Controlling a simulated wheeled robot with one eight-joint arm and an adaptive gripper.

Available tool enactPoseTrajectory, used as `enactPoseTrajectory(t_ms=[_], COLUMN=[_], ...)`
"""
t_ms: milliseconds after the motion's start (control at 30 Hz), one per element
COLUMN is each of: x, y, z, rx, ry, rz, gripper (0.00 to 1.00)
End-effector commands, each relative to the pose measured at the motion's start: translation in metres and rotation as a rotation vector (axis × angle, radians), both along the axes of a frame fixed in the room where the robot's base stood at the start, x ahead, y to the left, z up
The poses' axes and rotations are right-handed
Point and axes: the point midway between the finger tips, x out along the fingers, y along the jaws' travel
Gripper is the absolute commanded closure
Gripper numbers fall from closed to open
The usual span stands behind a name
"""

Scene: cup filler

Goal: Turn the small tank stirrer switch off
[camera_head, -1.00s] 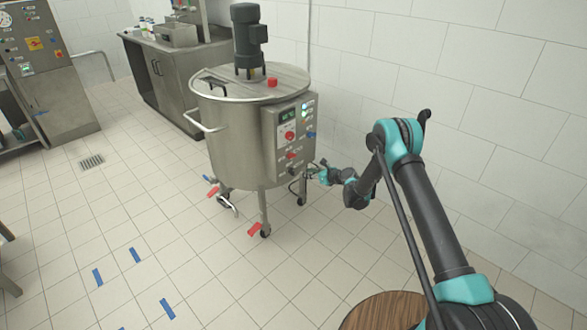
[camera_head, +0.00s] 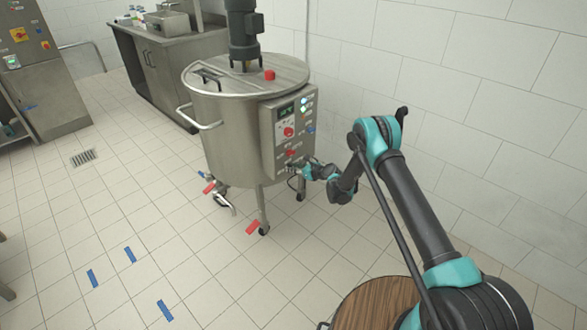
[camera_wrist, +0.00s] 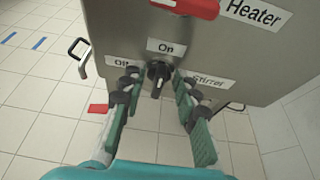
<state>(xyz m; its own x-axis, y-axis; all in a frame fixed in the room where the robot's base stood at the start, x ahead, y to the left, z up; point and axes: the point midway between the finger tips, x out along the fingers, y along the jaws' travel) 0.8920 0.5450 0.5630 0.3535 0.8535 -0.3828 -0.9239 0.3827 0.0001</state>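The stirrer switch (camera_wrist: 158,73) is a black rotary knob on the steel panel, in the middle of the wrist view. Its grip looks roughly upright, in line with the "On" label (camera_wrist: 166,47) above it. The "Off" label (camera_wrist: 122,62) is to its left, partly hidden by a finger. The "Stirrer" label (camera_wrist: 210,80) is to its right. My gripper (camera_wrist: 157,84) is open, with one finger on each side of the knob. I cannot tell whether the fingers touch it. In the head view my gripper (camera_head: 307,170) is at the lower part of the tank's control panel (camera_head: 270,140).
A red Heater switch (camera_wrist: 190,8) sits just above the knob. The steel tank (camera_head: 228,135) stands on wheeled legs, with a motor on its lid. A white tiled wall (camera_head: 450,90) is on the right. A round wooden top (camera_head: 372,305) is below my arm.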

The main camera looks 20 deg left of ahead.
Motion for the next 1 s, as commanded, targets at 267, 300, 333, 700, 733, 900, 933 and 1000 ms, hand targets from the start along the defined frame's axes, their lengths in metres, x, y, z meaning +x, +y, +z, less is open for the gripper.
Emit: enactPoseTrajectory(t_ms=[267,300,333,700,733,900,933,1000], x=[0.0001,0.0,0.0,-0.0018,-0.0021,-0.0042,-0.0046,-0.0058], y=[-0.0001,0.0,0.0,0.0006,0.0008,0.0018,0.0018,0.0022], z=[0.0001,0.0001,0.0001,0.0,0.0001,-0.0002,-0.0004,-0.0008], rx=[0.0,0.0,0.0,-0.019,-0.024,-0.065,-0.074,-0.097], ry=[0.0,0.0,0.0,-0.046,-0.058,-0.156,-0.178,-0.233], rz=[0.0,0.0,0.0,0.001,0.001,0.002,0.002,0.002], gripper=[1.0,1.0,1.0,1.0,1.0,1.0,1.0,1.0])
